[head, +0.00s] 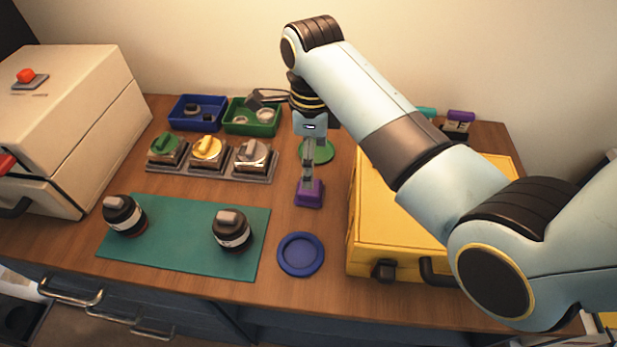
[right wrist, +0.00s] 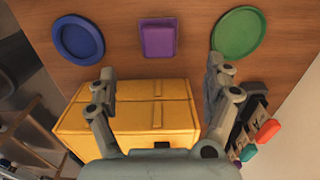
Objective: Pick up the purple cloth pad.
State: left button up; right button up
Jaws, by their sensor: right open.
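The purple pad (head: 309,197) lies on the wooden table between a green round dish (head: 318,151) and a blue round dish (head: 301,254). In the right wrist view the pad (right wrist: 158,38) is a purple rectangle with a paler rim, beyond the fingertips. My right gripper (head: 308,175) points down above the pad, its fingers covering part of the pad's far side. In the right wrist view my right gripper (right wrist: 159,72) has its fingers wide apart with nothing held between them. The exact height above the pad is hard to tell. My left gripper is not in view.
A yellow case (head: 365,225) stands close to the pad's right. A teal mat (head: 180,240) with two dark lens-like cylinders lies front left. A grey rack (head: 213,172) with coloured-top pieces and blue and green bins (head: 236,127) stand behind. Bare table surrounds the pad.

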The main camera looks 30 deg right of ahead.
aim_at(309, 191)
notch_tip(309, 191, down, 3)
jog(key=shift+s+r, duration=0.1)
jog(key=shift+f, duration=0.35)
notch_tip(309, 191, down, 4)
jog(key=shift+a+f, duration=0.15)
jog(key=shift+f, duration=0.55)
jog(key=c, duration=0.4)
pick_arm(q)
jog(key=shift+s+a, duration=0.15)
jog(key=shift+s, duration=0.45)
pick_arm(e)
jog(key=c, duration=0.9)
